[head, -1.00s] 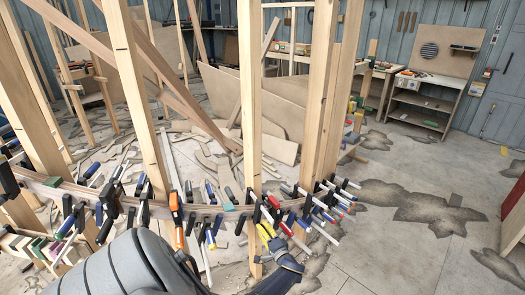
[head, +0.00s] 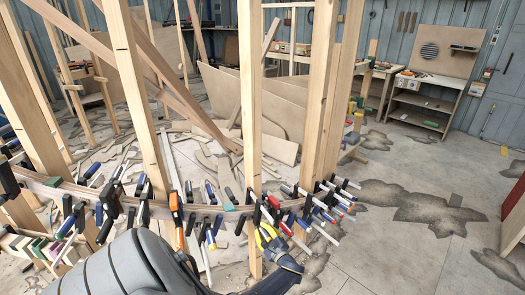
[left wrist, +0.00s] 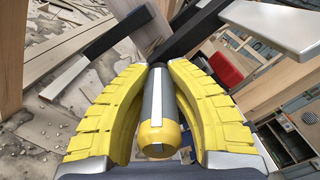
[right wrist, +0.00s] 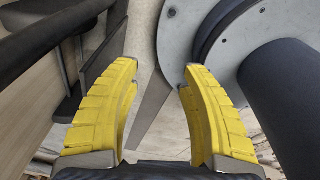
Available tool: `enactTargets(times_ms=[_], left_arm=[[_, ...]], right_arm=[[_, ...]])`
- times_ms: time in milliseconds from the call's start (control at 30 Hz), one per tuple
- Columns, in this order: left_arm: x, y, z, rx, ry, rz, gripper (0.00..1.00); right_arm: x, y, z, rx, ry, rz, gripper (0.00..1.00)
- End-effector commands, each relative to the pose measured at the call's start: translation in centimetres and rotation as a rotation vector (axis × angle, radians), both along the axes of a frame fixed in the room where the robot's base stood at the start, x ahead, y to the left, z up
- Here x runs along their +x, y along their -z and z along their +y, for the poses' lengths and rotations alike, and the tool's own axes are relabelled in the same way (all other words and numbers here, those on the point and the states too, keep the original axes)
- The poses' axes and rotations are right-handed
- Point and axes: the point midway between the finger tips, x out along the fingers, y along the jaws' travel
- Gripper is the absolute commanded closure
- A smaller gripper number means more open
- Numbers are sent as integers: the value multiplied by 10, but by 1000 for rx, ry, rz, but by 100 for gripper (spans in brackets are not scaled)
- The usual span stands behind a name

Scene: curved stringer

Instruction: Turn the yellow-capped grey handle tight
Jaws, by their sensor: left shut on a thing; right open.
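The grey handle with a yellow rounded cap (left wrist: 157,138) lies between the two yellow fingers of my left gripper (left wrist: 161,68) in the left wrist view. The gripper is shut on it, with a finger along each side, and the cap points toward the camera. Beyond the fingers the handle meets a dark clamp bar. In the head view my left gripper (head: 266,238) is at the clamp row, just right of the foot of the middle post, and its fingers mostly hide the handle. My right gripper (right wrist: 160,70) is open and empty in the right wrist view.
A curved wooden strip (head: 160,207) carries several clamps with red, blue, orange and black handles close around my left gripper. Upright wooden posts (head: 250,95) stand along it. A round grey plate (right wrist: 230,45) is near the right gripper. The floor at right (head: 400,255) is clear.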

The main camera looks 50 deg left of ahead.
Motion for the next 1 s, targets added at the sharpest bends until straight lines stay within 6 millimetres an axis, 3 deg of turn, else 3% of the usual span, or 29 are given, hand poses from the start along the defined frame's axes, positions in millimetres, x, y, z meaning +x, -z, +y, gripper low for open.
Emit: enactTargets(times_ms=[600, 1000], left_arm=[[-1, 1, 0, 106, 3, 533, 100], [-2, 1, 0, 144, 2, 723, 100]], right_arm=[[0, 0, -5, -5, -1, 1, 56], [0, 0, -5, -6, -1, 0, 56]])
